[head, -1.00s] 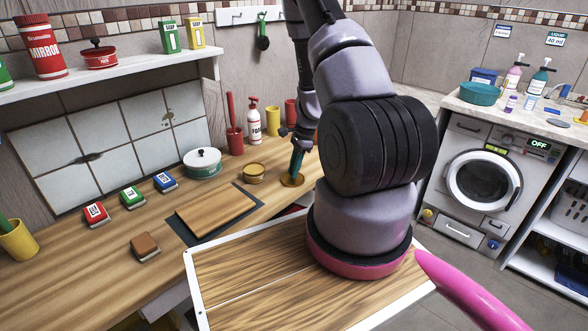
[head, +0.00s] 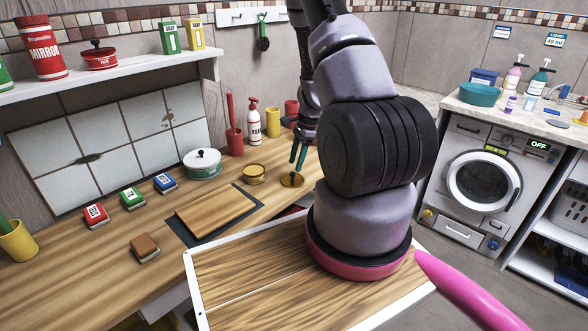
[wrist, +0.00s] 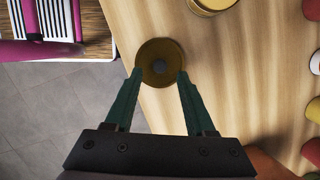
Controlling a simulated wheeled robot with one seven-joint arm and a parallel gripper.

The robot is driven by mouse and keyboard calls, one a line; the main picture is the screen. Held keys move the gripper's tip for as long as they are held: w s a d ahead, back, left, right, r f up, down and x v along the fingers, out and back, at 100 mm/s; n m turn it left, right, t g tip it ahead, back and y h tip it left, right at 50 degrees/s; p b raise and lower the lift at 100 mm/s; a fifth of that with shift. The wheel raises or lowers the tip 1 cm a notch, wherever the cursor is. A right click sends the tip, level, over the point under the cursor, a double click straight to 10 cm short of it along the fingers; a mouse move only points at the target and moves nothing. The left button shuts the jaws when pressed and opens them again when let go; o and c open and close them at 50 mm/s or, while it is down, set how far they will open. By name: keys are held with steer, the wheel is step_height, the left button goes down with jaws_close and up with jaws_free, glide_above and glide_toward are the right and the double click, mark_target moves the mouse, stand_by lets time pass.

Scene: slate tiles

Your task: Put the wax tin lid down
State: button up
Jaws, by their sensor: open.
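The wax tin lid (head: 291,180) is a round, brownish-gold disc lying on the wooden counter (head: 60,262).
A white pot (head: 203,164), a red holder (head: 234,141), a spray bottle (head: 254,125) and a yellow cup (head: 273,122) stand behind. A wooden board (head: 216,212) lies to the left. Several small coloured boxes lie further left. The counter's edge is close to the lid.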

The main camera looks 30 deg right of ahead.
steer(key=v, duration=0.8)
steer(key=s+a+r+n+t, duration=0.2)
steer(key=a+r+n, duration=0.3)
steer(key=r, duration=0.7)
steer(key=s+a+r+n+t, duration=0.15)
steer(key=a+r, duration=0.45)
steer(key=r, duration=0.6)
steer(key=s+a+r+n+t, duration=0.1)
steer(key=s+a+r+n, duration=0.2)
steer(key=s+r, duration=0.3)
steer(key=s+a+r+n+t+h, duration=0.1)
steer(key=s+r+n, duration=0.4)
steer(key=s, duration=0.5)
steer(key=shift+a+r+t, duration=0.65)
steer(key=shift+a+t, duration=0.1)
steer(key=shift+a, duration=0.2)
